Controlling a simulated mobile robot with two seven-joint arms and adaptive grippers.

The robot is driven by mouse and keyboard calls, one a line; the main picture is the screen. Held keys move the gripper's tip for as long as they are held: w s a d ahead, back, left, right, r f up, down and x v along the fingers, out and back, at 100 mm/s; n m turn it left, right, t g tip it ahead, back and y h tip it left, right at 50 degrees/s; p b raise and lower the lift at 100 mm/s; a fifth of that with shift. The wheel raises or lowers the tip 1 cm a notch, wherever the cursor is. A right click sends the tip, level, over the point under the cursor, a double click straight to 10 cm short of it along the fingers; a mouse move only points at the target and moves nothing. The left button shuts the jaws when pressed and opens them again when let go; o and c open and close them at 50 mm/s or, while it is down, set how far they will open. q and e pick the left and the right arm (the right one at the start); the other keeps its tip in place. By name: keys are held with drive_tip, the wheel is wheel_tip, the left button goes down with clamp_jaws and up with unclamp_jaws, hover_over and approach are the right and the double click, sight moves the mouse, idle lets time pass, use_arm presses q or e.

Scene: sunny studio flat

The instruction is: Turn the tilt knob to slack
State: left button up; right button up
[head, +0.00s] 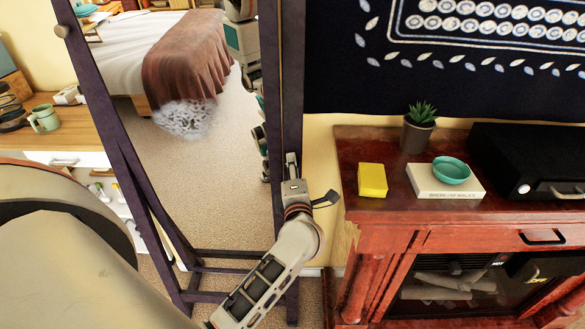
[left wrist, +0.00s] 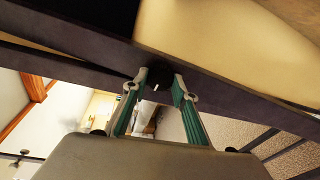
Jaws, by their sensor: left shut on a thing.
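A tall standing mirror with a dark purple-brown frame (head: 128,190) fills the left half of the head view. The black tilt knob (left wrist: 159,75) sits on the frame in the left wrist view and bears a small white mark. My left gripper (head: 291,160) reaches up to the mirror's right post in the head view, where the gripper hides the knob. In the left wrist view, the green-sided fingers of my left gripper (left wrist: 158,86) are shut on the knob, one on each side. My right gripper is not directly in view.
A red wooden cabinet (head: 375,235) stands close right of the mirror, bearing a yellow block (head: 372,180), a potted plant (head: 418,128), a book with a teal bowl (head: 451,170) and a black box (head: 530,160). The mirror glass (head: 225,185) reflects a bed and carpet.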

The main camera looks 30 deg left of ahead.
use_arm(q)
drive_tip(key=n, duration=0.6)
drive_tip(key=shift+n+g, duration=0.4)
idle(0.4)
drive_tip(key=o, duration=1.1)
drive_tip(key=shift+v, duration=3.75)
